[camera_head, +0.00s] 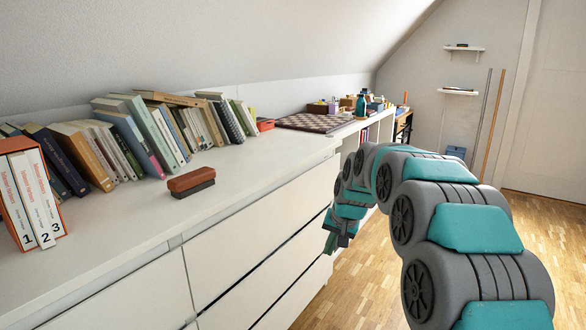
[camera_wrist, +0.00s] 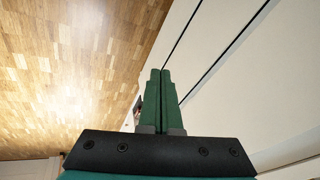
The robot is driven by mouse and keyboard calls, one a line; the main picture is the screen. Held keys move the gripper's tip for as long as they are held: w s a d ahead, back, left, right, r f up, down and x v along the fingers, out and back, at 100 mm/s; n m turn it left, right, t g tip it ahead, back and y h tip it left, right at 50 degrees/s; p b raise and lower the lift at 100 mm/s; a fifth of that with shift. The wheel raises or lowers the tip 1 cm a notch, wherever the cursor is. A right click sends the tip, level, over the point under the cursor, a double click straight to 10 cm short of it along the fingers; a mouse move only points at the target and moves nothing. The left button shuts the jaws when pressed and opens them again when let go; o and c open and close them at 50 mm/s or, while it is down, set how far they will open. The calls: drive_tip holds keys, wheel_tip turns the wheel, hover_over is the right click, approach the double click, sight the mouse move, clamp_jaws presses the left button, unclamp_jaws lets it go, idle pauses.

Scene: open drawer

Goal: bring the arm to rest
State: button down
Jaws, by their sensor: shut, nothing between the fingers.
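My gripper (camera_head: 333,242) hangs at the end of my bent arm, beside the white drawer fronts (camera_head: 262,238) in the head view. In the wrist view the two green fingers of my gripper (camera_wrist: 160,72) lie side by side, shut with nothing between them. The drawer fronts (camera_wrist: 222,60) are to the right of the fingers there, and wooden floor is to the left. I cannot tell whether the fingers touch the cabinet. My arm arches from the lower right of the head view down to the gripper.
Books (camera_head: 150,130), a reddish-brown block (camera_head: 191,181) and a chessboard (camera_head: 315,123) are on the white cabinet top (camera_head: 240,165). Poles (camera_head: 490,120) lean against the far wall beside a door (camera_head: 552,100). The wooden floor (camera_head: 540,225) right of the cabinet is open.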

drive_tip(key=s+d+f+n+g+h, duration=0.1)
drive_tip(key=s+d+g, duration=0.1)
drive_tip(key=s, duration=2.2)
drive_tip(key=s+d+f+n+g+h, duration=0.1)
drive_tip(key=s+d+f+n+g, duration=0.1)
drive_tip(key=s, duration=2.2)
drive_tip(key=shift+d+f+g, duration=0.25)
drive_tip(key=shift+d+g, duration=0.3)
drive_tip(key=shift+g, duration=0.25)
